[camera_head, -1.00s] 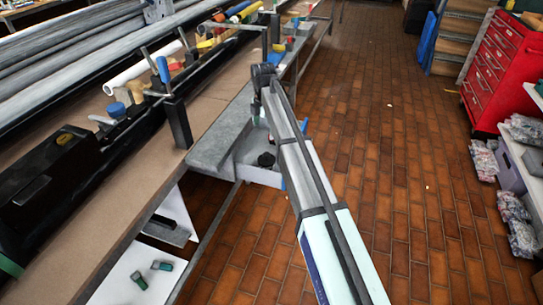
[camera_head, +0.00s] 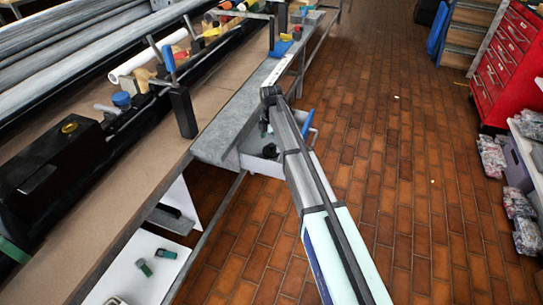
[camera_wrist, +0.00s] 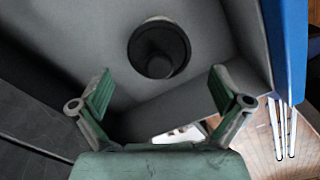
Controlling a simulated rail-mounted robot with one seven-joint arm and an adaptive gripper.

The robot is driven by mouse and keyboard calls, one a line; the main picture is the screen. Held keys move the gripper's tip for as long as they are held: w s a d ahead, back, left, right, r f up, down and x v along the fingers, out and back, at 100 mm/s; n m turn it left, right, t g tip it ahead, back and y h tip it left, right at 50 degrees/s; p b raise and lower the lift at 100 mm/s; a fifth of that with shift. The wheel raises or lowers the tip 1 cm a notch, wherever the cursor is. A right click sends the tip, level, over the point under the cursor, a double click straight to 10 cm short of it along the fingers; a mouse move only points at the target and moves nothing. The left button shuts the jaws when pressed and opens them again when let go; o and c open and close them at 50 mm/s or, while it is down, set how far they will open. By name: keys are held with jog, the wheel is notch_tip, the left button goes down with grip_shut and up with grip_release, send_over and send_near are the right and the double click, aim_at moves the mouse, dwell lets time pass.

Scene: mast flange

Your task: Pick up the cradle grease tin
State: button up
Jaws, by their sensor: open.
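A dark round tin (camera_wrist: 158,50), which looks like the cradle grease tin, stands on the grey floor of an open drawer (camera_wrist: 205,98) in the wrist view. Its top looks like a dark rim around a smaller round centre. My gripper (camera_wrist: 160,84) has its two green fingers spread wide, with nothing between them. The tin lies ahead of the fingertips, roughly midway between them, with no contact visible. In the head view the drawer (camera_head: 256,165) juts from under the bench's edge. A small dark thing in it may be the tin. My arm hides the gripper there.
A blue drawer front (camera_wrist: 285,50) borders the drawer at the right. The bench (camera_head: 216,143) carries clamps and pipes beside the drawer. A lower white shelf (camera_head: 150,258) holds small green-capped items. A red tool cabinet (camera_head: 508,65) stands far right; the tiled floor between is open.

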aim_at(272, 150)
jog(key=shift+w+d+f+p, duration=0.1)
jog(key=shift+f+p, duration=0.05)
jog(key=shift+f, duration=1.2)
jog(key=shift+w+f+p, duration=0.1)
jog(key=shift+f+p, duration=0.05)
jog(key=shift+f, duration=1.15)
jog(key=shift+c, duration=0.4)
jog(key=c, duration=1.2)
